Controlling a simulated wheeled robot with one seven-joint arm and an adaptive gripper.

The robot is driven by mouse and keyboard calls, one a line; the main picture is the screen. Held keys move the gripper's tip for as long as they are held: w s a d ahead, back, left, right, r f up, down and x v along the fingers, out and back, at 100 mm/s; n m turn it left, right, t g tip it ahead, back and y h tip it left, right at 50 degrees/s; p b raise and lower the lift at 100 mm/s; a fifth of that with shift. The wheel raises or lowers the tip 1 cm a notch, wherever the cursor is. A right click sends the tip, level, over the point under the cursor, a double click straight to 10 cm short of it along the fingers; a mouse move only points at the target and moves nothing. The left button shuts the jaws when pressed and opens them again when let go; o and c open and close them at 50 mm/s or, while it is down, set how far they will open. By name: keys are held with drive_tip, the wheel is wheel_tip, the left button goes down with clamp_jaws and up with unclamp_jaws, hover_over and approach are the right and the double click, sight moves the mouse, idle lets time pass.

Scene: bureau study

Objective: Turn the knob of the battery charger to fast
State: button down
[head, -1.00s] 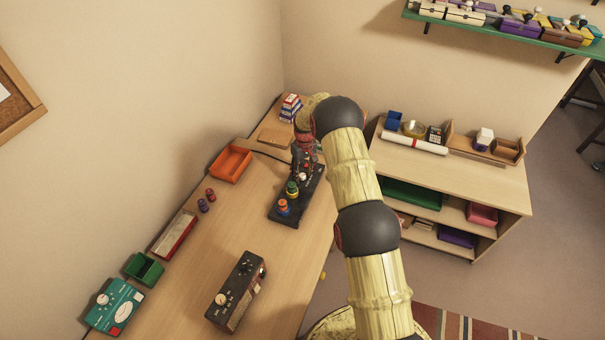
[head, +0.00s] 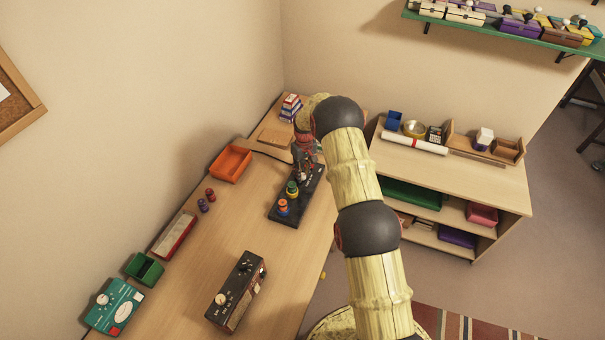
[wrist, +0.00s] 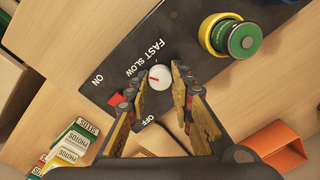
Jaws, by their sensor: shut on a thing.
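The battery charger (head: 314,187) is a long black panel on the desk; it also shows in the wrist view (wrist: 190,50). Its round white knob (wrist: 160,77) has a red pointer mark that lies toward the left in the wrist view, on the SLOW side of the FAST and SLOW lettering. My gripper (wrist: 160,72) is shut on the knob, one finger on each side. In the head view my gripper (head: 304,168) is over the far part of the charger and hides much of it. A red switch (wrist: 116,98) sits between ON and OFF.
A green battery in a yellow ring (wrist: 231,36) stands on the charger near the knob. An orange bin (head: 231,164) is left of the charger, and a black box with dials (head: 236,292) stands nearer. Small boxes (wrist: 67,145) lie beyond. Bare desk separates them.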

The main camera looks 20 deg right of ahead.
sight(304, 176)
drive_tip(key=m+b, duration=0.1)
drive_tip(key=m, duration=0.4)
drive_tip(key=shift+m, duration=0.3)
drive_tip(key=m+b, duration=0.1)
drive_tip(key=m, duration=0.4)
drive_tip(key=shift+m, duration=0.7)
drive_tip(key=c, duration=1.5)
unclamp_jaws()
drive_tip(key=shift+c, duration=0.2)
drive_tip(key=shift+r, duration=0.1)
wheel_tip(304, 176, up, 12)
drive_tip(key=shift+s+d, duration=0.15)
drive_tip(key=shift+s, duration=0.1)
